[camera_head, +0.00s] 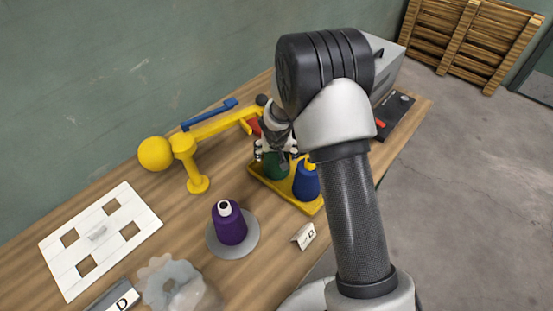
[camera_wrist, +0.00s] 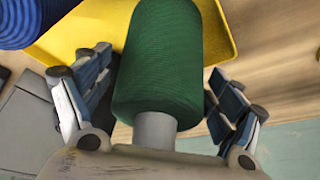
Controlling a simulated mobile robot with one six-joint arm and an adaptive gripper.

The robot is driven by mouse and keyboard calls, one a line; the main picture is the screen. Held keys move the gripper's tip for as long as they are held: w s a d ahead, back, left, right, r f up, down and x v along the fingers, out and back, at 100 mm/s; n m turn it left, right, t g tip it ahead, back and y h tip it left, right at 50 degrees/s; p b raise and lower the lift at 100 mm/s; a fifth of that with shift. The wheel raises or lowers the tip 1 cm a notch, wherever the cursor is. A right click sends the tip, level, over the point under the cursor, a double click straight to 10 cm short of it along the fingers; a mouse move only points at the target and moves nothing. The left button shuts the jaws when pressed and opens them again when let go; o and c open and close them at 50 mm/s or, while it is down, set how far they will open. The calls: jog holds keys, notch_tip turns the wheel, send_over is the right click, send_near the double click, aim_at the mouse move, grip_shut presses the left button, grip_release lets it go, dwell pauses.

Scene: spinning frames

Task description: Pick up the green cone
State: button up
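The green cone (camera_wrist: 160,65) is a spool of green thread with a grey core end showing in the wrist view. In the head view the green cone (camera_head: 277,168) stands in the yellow tray (camera_head: 312,208), partly hidden by my gripper (camera_head: 273,152). In the wrist view my gripper (camera_wrist: 158,75) has one finger on each side of the cone. The fingers look spread, with narrow gaps between them and the cone. I see no clear grip on it.
A blue cone (camera_head: 306,182) stands in the tray close beside the green one. A yellow stand with a ball (camera_head: 155,153) is to the left. A purple cone (camera_head: 229,222) stands on a grey disc nearer the front. A grey box (camera_head: 385,70) is behind my arm.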

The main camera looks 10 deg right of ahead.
jog(key=c, duration=1.3)
jog(key=shift+r, duration=0.1)
